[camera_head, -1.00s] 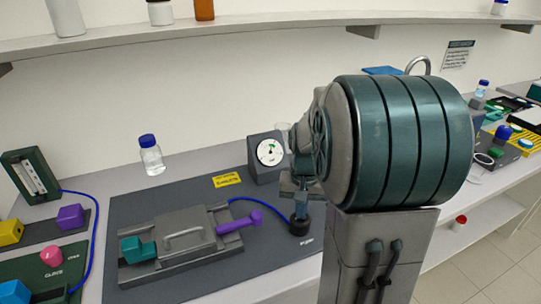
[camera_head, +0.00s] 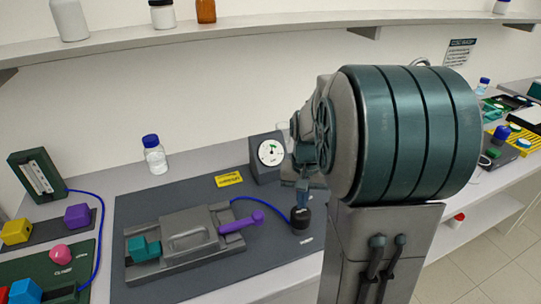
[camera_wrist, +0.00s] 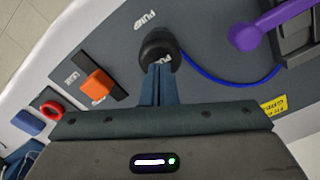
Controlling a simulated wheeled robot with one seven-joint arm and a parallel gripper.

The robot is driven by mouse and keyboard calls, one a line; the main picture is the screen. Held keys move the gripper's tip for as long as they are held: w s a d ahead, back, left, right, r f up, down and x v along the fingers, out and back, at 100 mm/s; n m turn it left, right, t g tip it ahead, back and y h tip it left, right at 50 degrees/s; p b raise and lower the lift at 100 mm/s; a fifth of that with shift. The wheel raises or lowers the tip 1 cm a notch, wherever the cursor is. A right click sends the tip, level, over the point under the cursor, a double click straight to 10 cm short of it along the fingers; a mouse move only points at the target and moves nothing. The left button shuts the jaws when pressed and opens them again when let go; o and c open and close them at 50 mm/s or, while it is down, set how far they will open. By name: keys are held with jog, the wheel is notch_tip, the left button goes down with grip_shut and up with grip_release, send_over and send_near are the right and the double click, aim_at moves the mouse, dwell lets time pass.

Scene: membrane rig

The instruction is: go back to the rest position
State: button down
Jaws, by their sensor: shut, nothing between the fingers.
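My gripper (camera_wrist: 160,72) shows in the wrist view with its two fingers together and nothing between them. Its tips appear over or against the black round pump knob (camera_wrist: 157,45); whether they touch, I cannot tell. In the head view my gripper (camera_head: 301,205) points down at the black pump knob (camera_head: 301,218), and my arm hides part of the bench behind it.
The grey membrane rig (camera_head: 190,240) with a purple lever (camera_head: 242,223) and teal block lies left of the pump. A dial gauge (camera_head: 268,155) stands behind. A blue hose (camera_wrist: 232,84) runs from the pump. An orange switch (camera_wrist: 97,84) and a red ring (camera_wrist: 52,110) are nearby.

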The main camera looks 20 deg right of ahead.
dwell(0.6)
jog(key=s+a+r+n+t, duration=0.1)
jog(key=s+a+r+n, duration=0.1)
jog(key=s+a, duration=0.4)
jog(key=s+a+r+n+t, duration=0.2)
jog(key=s+a+r+n, duration=0.1)
jog(key=s+a, duration=0.3)
jog(key=shift+s+n, duration=0.3)
jog(key=shift+s, duration=0.1)
jog(key=shift+a, duration=0.15)
dwell(0.5)
